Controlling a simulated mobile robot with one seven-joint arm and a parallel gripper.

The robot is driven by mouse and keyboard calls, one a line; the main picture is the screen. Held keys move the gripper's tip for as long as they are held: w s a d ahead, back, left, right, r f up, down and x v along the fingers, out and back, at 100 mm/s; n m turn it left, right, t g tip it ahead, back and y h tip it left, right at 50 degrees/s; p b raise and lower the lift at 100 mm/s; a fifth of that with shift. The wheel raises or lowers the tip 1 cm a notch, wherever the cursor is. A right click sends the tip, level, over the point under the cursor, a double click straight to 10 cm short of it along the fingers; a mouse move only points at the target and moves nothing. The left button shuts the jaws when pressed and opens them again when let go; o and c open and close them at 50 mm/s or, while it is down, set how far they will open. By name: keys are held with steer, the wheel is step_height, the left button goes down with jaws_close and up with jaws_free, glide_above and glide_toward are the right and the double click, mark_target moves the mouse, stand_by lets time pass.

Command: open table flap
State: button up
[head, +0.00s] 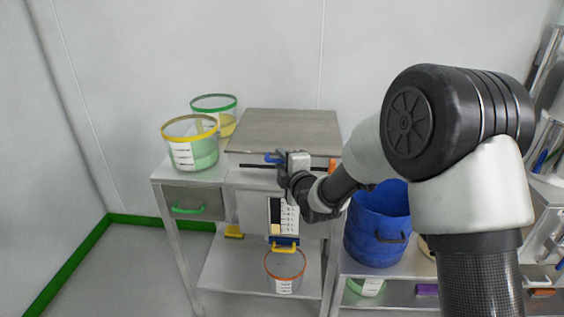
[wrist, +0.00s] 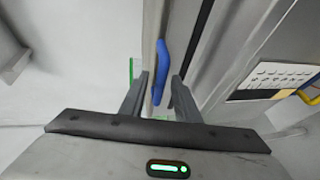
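The table flap (head: 285,127) is a flat grey metal panel on top of the steel table, and it looks closed. A blue handle (head: 272,157) is at its front edge; the handle also shows in the wrist view (wrist: 164,65). My gripper (wrist: 160,82) is open at the front edge, with the blue handle between its two fingers. A gap shows on each side of the handle, so the fingers are not closed on it. In the head view my gripper (head: 280,161) partly hides the handle and the front edge.
Two tubs, one yellow-rimmed (head: 190,145) and one green-rimmed (head: 214,104), stand left of the flap. A drawer with a green handle (head: 188,209) is below them. A blue drum (head: 376,232) stands at right. An orange-rimmed bucket (head: 285,272) is on the lower shelf.

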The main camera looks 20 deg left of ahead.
steer(key=shift+f, duration=0.1)
jaws_close()
